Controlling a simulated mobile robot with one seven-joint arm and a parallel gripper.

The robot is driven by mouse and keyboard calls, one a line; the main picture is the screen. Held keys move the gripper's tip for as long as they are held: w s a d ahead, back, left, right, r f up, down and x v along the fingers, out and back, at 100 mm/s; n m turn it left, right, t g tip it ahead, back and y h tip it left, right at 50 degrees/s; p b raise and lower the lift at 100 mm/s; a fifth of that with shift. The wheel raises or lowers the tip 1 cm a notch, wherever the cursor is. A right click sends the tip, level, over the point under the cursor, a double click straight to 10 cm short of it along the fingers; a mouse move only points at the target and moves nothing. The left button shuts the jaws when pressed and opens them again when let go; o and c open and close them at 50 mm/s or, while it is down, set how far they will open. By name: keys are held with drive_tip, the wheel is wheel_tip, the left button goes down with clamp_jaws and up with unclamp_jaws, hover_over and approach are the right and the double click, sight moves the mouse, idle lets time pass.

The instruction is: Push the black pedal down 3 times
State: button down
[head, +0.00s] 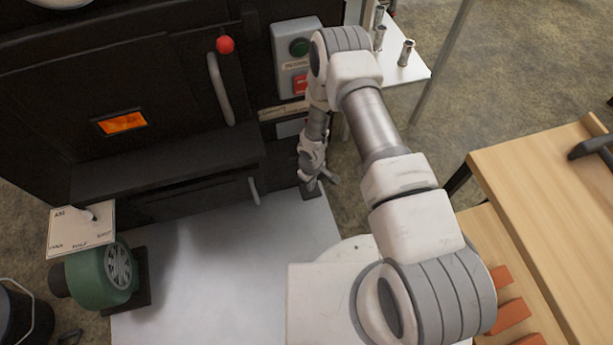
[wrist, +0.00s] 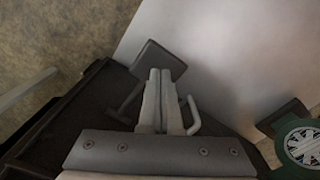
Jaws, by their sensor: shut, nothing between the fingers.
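The black pedal (head: 311,193) is at the foot of the dark evaporator, on its right side near the corner of the pale floor plate. In the wrist view its dark flat pad (wrist: 160,55) lies just beyond my fingertips, with a dark stem running back to lower left. My gripper (head: 319,184) points down at the pedal. In the wrist view my gripper (wrist: 160,74) is shut and empty, and its two fingertips overlap the pad's near edge. I cannot tell whether they touch it. The fingers cover part of the pad.
The evaporator (head: 150,110) has a red-knobbed lever (head: 226,45), a lower handle (head: 254,191) and a control box (head: 296,55) near my arm. A green blower (head: 100,275) stands left. The pale floor plate (head: 220,270) is mostly clear. A wooden table (head: 540,190) stands right.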

drive_tip(key=shift+w+a+f+b, duration=0.1)
drive_tip(key=shift+w+f+b, duration=0.05)
drive_tip(key=shift+f+b, duration=1.15)
drive_tip(key=shift+w+f+b, duration=0.1)
drive_tip(key=shift+f+b, duration=1.1)
drive_tip(key=shift+f, duration=0.1)
drive_tip(key=shift+w+f+b, duration=0.2)
drive_tip(key=shift+f+b, duration=0.25)
drive_tip(key=shift+f, duration=0.85)
drive_tip(key=r+p, duration=0.2)
drive_tip(key=r, duration=0.1)
drive_tip(key=r+p, duration=0.1)
drive_tip(key=shift+s+r, duration=0.15)
drive_tip(key=shift+s, duration=0.1)
drive_tip(key=shift+s+r+p, duration=0.2)
drive_tip(key=shift+r+p, duration=0.6)
drive_tip(key=shift+r, duration=0.1)
drive_tip(key=shift+s+r+p, duration=0.2)
drive_tip(key=shift+r+p, duration=0.55)
drive_tip(key=shift+r, duration=0.15)
